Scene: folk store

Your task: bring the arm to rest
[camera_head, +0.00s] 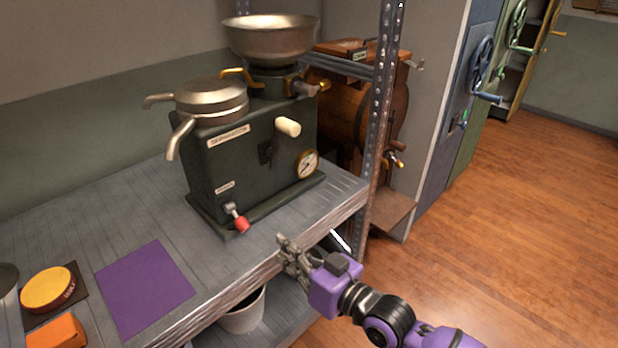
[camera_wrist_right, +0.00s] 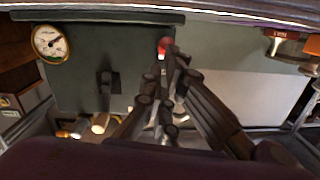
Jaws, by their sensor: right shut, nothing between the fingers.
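My right gripper (camera_head: 287,256) is shut and empty, in front of the shelf's front edge. Its purple wrist and arm come in from the lower right. In the right wrist view its dark fingers (camera_wrist_right: 170,105) come together at the middle of the picture. A dark green machine (camera_head: 255,155) with a metal bowl on top stands on the shelf beyond the gripper. Its red-tipped lever (camera_head: 241,224) is up and left of the fingers, apart from them in the head view. In the right wrist view the red tip (camera_wrist_right: 165,46) shows just past the fingers. My left gripper is not in view.
The grey slatted shelf (camera_head: 75,222) carries a purple mat (camera_head: 145,285), a yellow round item (camera_head: 47,289) and an orange block (camera_head: 56,333). A pale bucket (camera_head: 243,313) stands below. A perforated metal post (camera_head: 381,110) rises at the shelf's right. The wooden floor (camera_head: 500,240) to the right is clear.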

